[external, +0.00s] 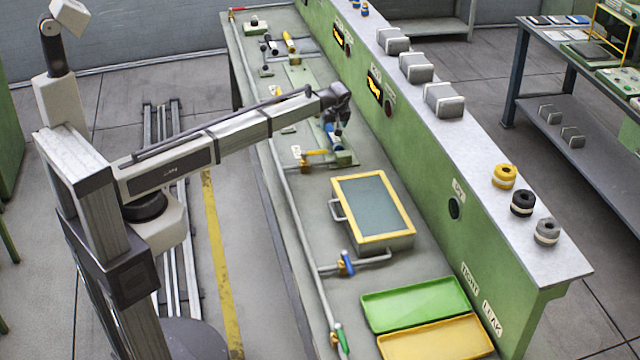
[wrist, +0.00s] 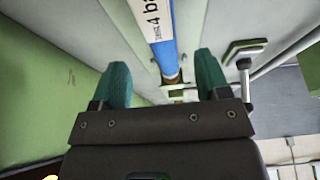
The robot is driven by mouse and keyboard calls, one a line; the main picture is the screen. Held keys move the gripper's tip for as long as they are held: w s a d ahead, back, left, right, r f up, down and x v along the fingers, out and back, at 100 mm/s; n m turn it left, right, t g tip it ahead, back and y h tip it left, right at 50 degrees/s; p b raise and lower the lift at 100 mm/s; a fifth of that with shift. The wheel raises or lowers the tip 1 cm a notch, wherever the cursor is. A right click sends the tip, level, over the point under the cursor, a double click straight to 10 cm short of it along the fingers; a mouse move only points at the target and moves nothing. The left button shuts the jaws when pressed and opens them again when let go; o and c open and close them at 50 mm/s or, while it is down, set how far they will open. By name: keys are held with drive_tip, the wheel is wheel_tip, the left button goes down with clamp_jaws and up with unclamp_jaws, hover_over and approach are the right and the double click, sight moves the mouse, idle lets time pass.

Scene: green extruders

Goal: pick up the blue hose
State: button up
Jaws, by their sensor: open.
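The blue hose (wrist: 164,52) shows in the wrist view with a white label reading "4 ba", the rest cut off. It runs from the top edge down to a brass-coloured end. In the external view a small blue and white piece (external: 333,138) of it shows just below my gripper (external: 341,118). In the wrist view my gripper (wrist: 162,68) is open. Its two green fingers stand to either side of the hose's lower end, with a gap on each side. Whether the fingertips are level with the hose is hard to tell.
A green wall panel (external: 430,165) runs close along the right of the bench. A yellow-handled valve (external: 318,153) and a yellow-framed box (external: 372,210) are nearby. A pipe with a blue-handled valve (external: 346,263) and green and yellow trays (external: 415,300) lie nearer the camera.

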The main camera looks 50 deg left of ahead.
sight(331, 130)
drive_tip(key=shift+w+a+f, duration=0.1)
drive_tip(key=shift+f, duration=0.15)
drive_tip(key=b+x, duration=0.4)
drive_tip(key=x, duration=0.1)
drive_tip(key=shift+f+b, duration=0.15)
drive_tip(key=shift+b, duration=0.2)
drive_tip(key=shift+a, duration=0.1)
drive_tip(key=c, duration=1.1)
